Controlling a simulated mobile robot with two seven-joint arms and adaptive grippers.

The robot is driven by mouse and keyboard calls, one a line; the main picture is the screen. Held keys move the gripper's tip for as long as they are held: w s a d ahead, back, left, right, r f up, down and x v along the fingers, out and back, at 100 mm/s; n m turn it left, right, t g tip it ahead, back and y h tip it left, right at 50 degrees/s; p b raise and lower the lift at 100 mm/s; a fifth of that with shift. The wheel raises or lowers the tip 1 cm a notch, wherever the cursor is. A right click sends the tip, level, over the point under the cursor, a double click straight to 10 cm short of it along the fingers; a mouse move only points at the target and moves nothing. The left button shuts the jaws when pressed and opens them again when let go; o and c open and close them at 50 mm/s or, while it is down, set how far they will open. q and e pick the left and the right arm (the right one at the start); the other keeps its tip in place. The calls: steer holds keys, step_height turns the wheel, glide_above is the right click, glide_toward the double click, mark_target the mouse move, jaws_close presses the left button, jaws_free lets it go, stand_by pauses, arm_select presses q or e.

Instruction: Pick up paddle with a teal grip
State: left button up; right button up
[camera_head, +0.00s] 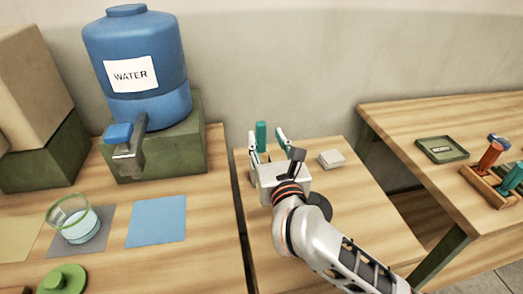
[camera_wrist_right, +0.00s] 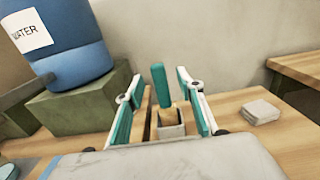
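A paddle with a teal grip (camera_head: 261,134) stands upright on the small middle table. In the right wrist view the teal grip (camera_wrist_right: 158,86) rises from a small pale holder (camera_wrist_right: 171,130); its lower part is partly hidden. My right gripper (camera_head: 266,141) is open, its two fingers on either side of the grip. In the right wrist view clear gaps show between the grip and both teal-padded fingers (camera_wrist_right: 156,98). My left gripper is not in view.
A blue water jug (camera_head: 140,60) stands on a green block at the left, with a glass (camera_head: 74,222) in front. A pale square stack (camera_head: 331,159) lies right of my gripper. The right table has a green tray (camera_head: 441,150) and a wooden rack (camera_head: 480,183) with colored handles.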

mark_target(262, 129)
steer(key=w, duration=0.2)
steer(key=w+a, duration=0.1)
steer(key=w, duration=0.2)
steer(key=shift+w+a+r+p, duration=0.15)
steer(key=shift+w+a+p, duration=0.1)
steer(key=shift+p, duration=0.15)
jaws_close()
